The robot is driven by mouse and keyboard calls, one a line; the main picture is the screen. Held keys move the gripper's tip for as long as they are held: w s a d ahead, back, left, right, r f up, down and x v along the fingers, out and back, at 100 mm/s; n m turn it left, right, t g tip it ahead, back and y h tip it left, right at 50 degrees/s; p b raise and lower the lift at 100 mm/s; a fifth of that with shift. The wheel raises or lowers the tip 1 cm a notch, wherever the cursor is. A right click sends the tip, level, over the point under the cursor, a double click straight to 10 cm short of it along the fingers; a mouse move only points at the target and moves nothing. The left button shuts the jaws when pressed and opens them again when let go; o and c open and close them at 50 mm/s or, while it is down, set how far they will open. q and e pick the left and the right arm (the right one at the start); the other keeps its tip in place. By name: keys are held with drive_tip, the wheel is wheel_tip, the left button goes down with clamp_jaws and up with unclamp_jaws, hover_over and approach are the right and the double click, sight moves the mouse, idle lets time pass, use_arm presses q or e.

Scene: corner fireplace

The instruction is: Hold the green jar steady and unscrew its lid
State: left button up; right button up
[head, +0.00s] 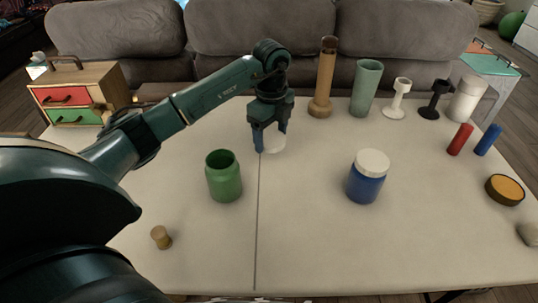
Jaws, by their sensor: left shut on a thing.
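The green jar (224,181) stands upright on the table, left of the middle, with its dark mouth open and no lid on it. My left gripper (271,145) is behind and to the right of the jar, pointing down. It is shut on a white lid (274,143), partly hidden by its fingers. I cannot tell whether the lid touches the table or is just above it. The gripper is apart from the jar, and nothing is holding the jar. My right gripper is not in view.
A blue jar with a white lid (367,181) stands to the right. A small cork-like piece (161,237) is at front left. A drawer box (78,97) is at back left. Vases and candle holders line the back right. The front middle of the table (310,240) is clear.

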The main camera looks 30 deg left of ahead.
sight(271, 162)
use_arm(q)
drive_tip(key=shift+f, duration=3.2)
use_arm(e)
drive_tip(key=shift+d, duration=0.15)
use_arm(q)
drive_tip(key=shift+f, duration=0.1)
drive_tip(key=o, duration=1.1)
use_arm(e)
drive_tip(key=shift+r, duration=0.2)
